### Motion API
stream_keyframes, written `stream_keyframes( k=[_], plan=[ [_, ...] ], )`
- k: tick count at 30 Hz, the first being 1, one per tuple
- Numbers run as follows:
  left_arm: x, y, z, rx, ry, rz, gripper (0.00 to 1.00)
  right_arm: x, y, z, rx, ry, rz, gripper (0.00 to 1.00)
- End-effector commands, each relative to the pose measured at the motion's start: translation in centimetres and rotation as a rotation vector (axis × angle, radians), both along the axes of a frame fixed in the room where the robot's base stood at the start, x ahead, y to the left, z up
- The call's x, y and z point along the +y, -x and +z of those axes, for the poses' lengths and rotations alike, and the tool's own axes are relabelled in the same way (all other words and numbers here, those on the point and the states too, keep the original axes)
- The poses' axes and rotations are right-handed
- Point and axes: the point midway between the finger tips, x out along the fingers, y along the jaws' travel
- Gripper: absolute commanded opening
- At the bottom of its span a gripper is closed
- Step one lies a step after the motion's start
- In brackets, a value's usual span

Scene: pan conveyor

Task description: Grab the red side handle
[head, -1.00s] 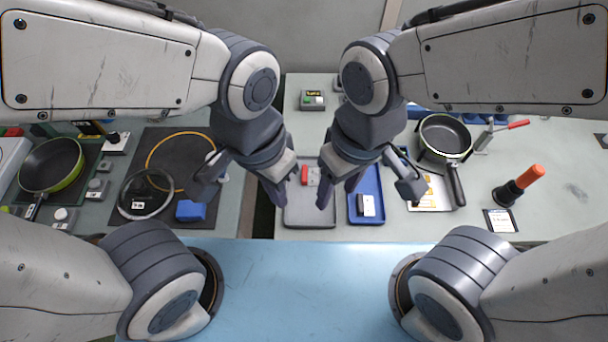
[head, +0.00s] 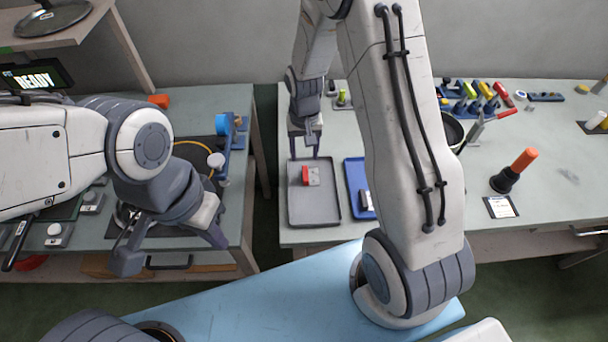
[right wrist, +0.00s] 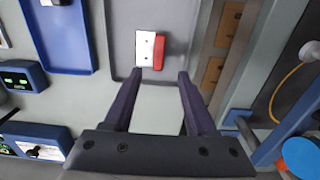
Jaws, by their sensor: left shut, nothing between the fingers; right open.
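The red side handle (head: 305,176) is a small red block on a white plate (head: 315,176). Both lie in the grey tray (head: 330,217) on the right-hand table. In the right wrist view the red handle (right wrist: 159,52) stands along the right side of the white plate (right wrist: 145,48). My right gripper (head: 305,153) is open and empty at the tray's far end. In the right wrist view its fingertips (right wrist: 146,73) point toward the plate and handle, which appear between and beyond them. My left gripper (head: 220,243) is shut and empty over the left table's front edge.
A blue tray (head: 352,172) sits right of the grey tray, partly hidden by my right arm. An orange-handled tool (head: 514,172) stands farther right. A gap separates the two tables. A wooden shelf (head: 85,32) overhangs the left table.

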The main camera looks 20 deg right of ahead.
Motion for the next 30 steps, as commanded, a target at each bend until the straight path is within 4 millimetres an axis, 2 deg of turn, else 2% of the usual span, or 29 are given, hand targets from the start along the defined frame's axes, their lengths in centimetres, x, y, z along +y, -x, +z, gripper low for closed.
stream_keyframes(
  k=[3, 9, 18, 27, 29, 30],
  plan=[
    [0.0, 0.0, 0.3, 0.0, 0.0, 0.0, 0.0, -0.2, 0.1, -1.4, 0.003, 0.0, -0.003, 0.57],
    [0.0, 0.0, 0.8, 0.0, 0.0, 0.0, 0.0, -0.2, 0.1, -2.7, 0.003, 0.0, -0.002, 0.57],
    [0.0, 0.0, 2.0, 0.0, 0.0, 0.001, 0.0, -0.1, 0.1, -6.6, 0.003, -0.001, 0.0, 0.57],
    [0.0, 0.0, 2.0, 0.0, 0.0, 0.001, 0.0, -0.1, 0.0, -7.1, -0.001, -0.001, 0.0, 0.57],
    [0.0, 0.0, 2.0, 0.0, 0.0, 0.001, 0.0, -0.1, 0.0, -7.1, -0.001, -0.001, 0.0, 0.38],
    [0.0, 0.0, 2.0, 0.0, 0.0, 0.001, 0.0, -0.1, 0.0, -7.1, -0.001, -0.001, 0.0, 0.22]
  ],
)
